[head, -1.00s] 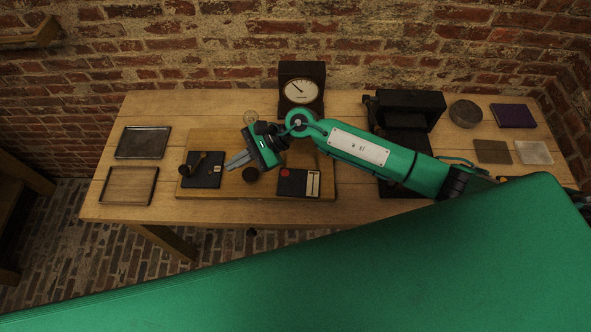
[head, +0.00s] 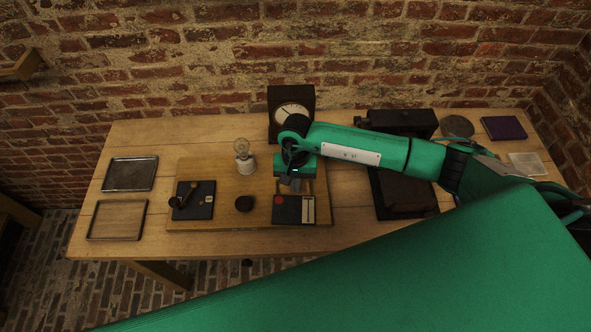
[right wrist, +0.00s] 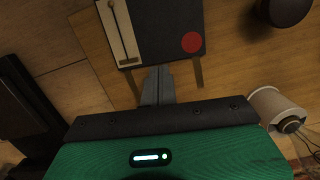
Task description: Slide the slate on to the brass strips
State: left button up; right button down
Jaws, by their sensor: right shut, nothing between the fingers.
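The slate (head: 288,212) is a dark, flat slab with a red disc and a pale strip, lying on the wooden board near its front right. It also shows at the top of the right wrist view (right wrist: 170,35). Two thin brownish brass strips (right wrist: 198,72) run out from its edge on the gripper's side, one on either side of my fingers. My right gripper (right wrist: 157,70) is shut and empty, its tips at the slate's back edge; I cannot tell if they touch. In the head view the gripper (head: 294,187) is just behind the slate. My left gripper is not in view.
A dial instrument (head: 292,105) stands behind. Two trays (head: 117,233) lie at left, a black box (head: 402,122) at right.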

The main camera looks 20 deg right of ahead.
aim_at(294, 214)
jog(key=s+p, duration=0.1)
jog(key=s, duration=0.1)
jog(key=s+a+p, duration=0.1)
jog(key=s, duration=0.1)
jog(key=s+a+p, duration=0.1)
jog(key=s, duration=0.1)
jog(key=shift+a+r+p, duration=0.25)
jog(key=shift+p, duration=0.05)
jog(key=shift+f+p, duration=0.25)
jog(key=shift+p, duration=0.1)
jog(key=shift+w+f+b, duration=0.1)
jog(key=shift+f+b, duration=0.5)
jog(key=shift+f, duration=0.25)
jog(key=shift+s, duration=0.2)
